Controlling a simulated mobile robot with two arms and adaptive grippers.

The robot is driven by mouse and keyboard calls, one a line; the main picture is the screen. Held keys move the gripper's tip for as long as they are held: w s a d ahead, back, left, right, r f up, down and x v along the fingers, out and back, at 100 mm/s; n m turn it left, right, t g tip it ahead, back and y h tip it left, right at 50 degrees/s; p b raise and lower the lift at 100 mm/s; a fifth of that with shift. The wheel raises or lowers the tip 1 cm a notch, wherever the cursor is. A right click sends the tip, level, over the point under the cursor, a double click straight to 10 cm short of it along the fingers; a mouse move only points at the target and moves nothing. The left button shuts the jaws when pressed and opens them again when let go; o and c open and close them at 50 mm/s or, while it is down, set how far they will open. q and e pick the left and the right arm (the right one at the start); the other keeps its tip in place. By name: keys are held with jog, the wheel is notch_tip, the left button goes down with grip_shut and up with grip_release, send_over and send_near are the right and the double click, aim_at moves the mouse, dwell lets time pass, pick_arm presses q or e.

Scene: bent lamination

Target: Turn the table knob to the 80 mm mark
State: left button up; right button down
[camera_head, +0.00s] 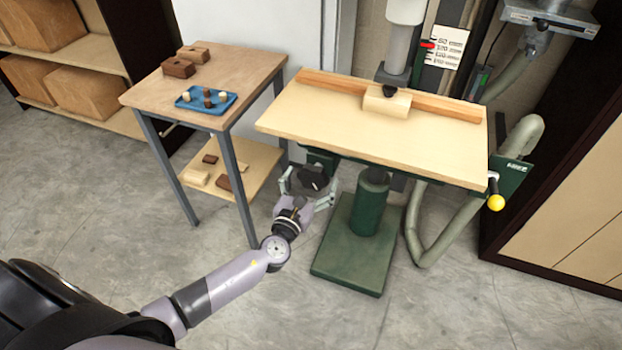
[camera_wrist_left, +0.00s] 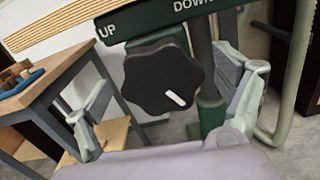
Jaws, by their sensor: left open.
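The black lobed table knob (camera_head: 314,178) sits under the left front of the wooden machine table (camera_head: 390,140). In the left wrist view the knob (camera_wrist_left: 160,72) shows a white pointer line aimed at its lower right, below a green plate (camera_wrist_left: 140,27) marked UP and DOWN. My left gripper (camera_head: 308,188) is open in front of the knob, its fingers (camera_wrist_left: 166,84) on either side with visible gaps. A white scale card (camera_head: 448,47) with a red pointer (camera_head: 427,44) stands behind the table; its numbers are too small to read surely. My right gripper is not in view.
A side table (camera_head: 225,60) at left carries brown blocks and a blue tray (camera_head: 206,108) of small pieces. A green pedestal base (camera_head: 350,245) stands below the machine table, with a yellow-ended crank (camera_head: 496,202) at right. The front floor is clear.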

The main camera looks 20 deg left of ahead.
pick_arm(q)
jog(key=shift+c, duration=0.5)
jog(key=c, duration=1)
jog(key=shift+c, duration=0.2)
